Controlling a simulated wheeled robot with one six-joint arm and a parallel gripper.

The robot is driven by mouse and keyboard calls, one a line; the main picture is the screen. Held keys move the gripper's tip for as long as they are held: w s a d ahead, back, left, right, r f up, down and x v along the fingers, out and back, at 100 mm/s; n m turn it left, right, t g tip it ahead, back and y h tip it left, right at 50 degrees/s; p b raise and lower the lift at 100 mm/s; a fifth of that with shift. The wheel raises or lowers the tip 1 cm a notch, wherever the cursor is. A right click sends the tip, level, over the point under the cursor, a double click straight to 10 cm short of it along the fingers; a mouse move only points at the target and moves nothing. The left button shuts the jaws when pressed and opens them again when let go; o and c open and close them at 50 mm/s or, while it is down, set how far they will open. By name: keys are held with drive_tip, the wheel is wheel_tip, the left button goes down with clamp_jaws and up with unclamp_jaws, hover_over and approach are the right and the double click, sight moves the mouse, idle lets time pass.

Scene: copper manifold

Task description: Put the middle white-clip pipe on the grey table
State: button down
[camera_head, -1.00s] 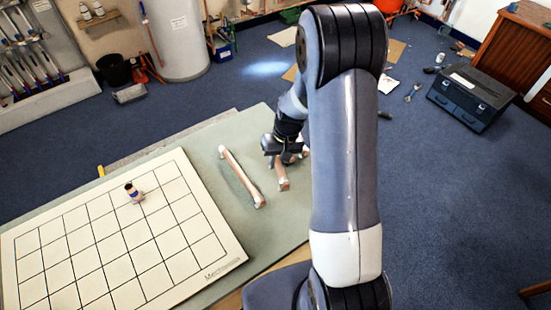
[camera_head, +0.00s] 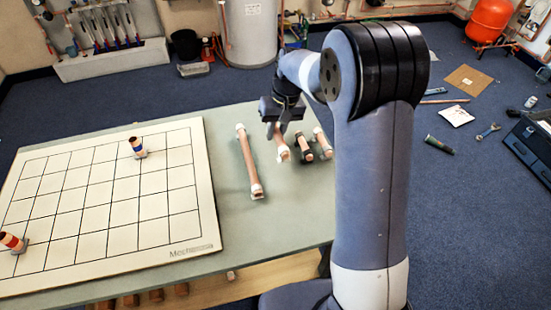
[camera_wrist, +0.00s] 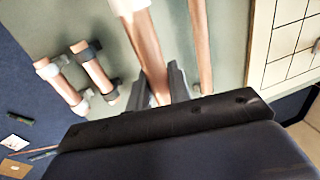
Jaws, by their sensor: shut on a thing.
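My gripper (camera_head: 283,112) is shut on a copper pipe with white clips (camera_head: 281,147), over the grey-green table (camera_head: 231,205). In the wrist view the held pipe (camera_wrist: 147,45) runs between the fingers (camera_wrist: 160,84), with a white clip at its far end. I cannot tell whether it is lifted off the table. A longer white-clip pipe (camera_head: 249,163) lies to its left in the head view. To its right lie a short black-clip pipe (camera_head: 304,147) and a short white-clip pipe (camera_head: 323,141). The held pipe's upper end is hidden by my gripper in the head view.
A cream gridded board (camera_head: 104,223) covers the table's left part, with a blue-banded copper piece (camera_head: 137,147) and a red-banded one (camera_head: 12,242) on it. A grey-green strip beside the long pipe is clear. Tools and a dark toolbox (camera_head: 530,150) are on the blue floor.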

sight(274, 159)
drive_tip(key=shift+f, duration=4.15)
drive_tip(key=c, duration=1.3)
unclamp_jaws()
wheel_tip(274, 159, up, 12)
drive_tip(key=d, duration=0.2)
drive_tip(key=shift+w+d, duration=0.2)
drive_tip(key=shift+w, duration=0.05)
